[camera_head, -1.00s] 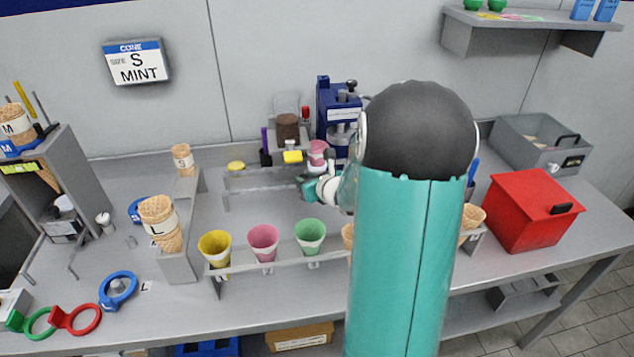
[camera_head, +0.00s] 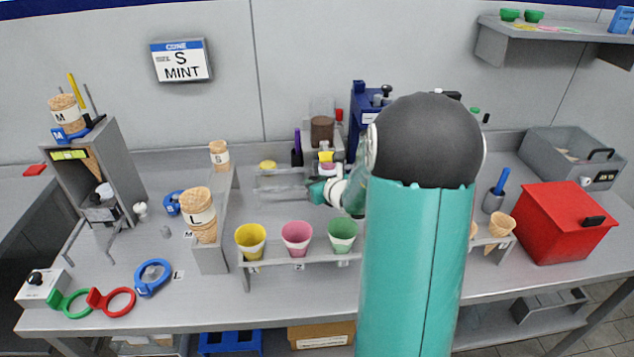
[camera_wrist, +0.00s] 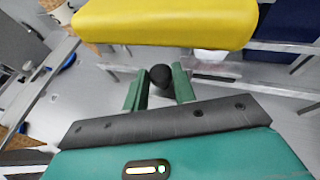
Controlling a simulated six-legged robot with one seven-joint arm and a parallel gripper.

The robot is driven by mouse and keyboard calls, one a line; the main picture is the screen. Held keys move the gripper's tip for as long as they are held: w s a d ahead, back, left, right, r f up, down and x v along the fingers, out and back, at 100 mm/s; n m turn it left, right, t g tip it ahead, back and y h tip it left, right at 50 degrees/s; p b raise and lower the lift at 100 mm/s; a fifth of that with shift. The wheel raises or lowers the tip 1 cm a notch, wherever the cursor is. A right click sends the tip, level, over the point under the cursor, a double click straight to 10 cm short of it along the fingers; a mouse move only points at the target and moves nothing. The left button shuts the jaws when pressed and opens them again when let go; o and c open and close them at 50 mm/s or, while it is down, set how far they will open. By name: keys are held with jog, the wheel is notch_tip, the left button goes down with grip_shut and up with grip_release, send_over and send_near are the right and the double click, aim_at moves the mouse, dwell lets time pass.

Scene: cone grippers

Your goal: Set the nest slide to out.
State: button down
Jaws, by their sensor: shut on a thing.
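In the head view my gripper (camera_head: 322,190) is at the back middle of the bench, just in front of the dispenser station, partly hidden by my arm. In the wrist view its green fingers (camera_wrist: 160,88) are shut on a round black knob (camera_wrist: 160,76), which looks like the knob of the nest slide. The slide's body is mostly hidden. A yellow block (camera_head: 326,157) stands just behind and above the gripper, and it fills the top of the wrist view (camera_wrist: 165,20). A small pink piece (camera_head: 325,169) shows just below the yellow block.
A front rack holds yellow (camera_head: 250,240), pink (camera_head: 297,237) and green cones (camera_head: 343,234). A blue machine (camera_head: 362,115) stands behind my arm. A red box (camera_head: 562,222) is at right. The bench behind the rack is mostly clear.

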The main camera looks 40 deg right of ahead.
jog(key=shift+a+r, duration=0.1)
jog(key=shift+a, duration=0.1)
jog(key=shift+d, duration=0.15)
jog(key=c, duration=1.2)
grip_release()
jog(key=shift+s, duration=0.15)
jog(key=shift+o, duration=0.2)
jog(key=v, duration=0.7)
jog(key=shift+s, duration=0.15)
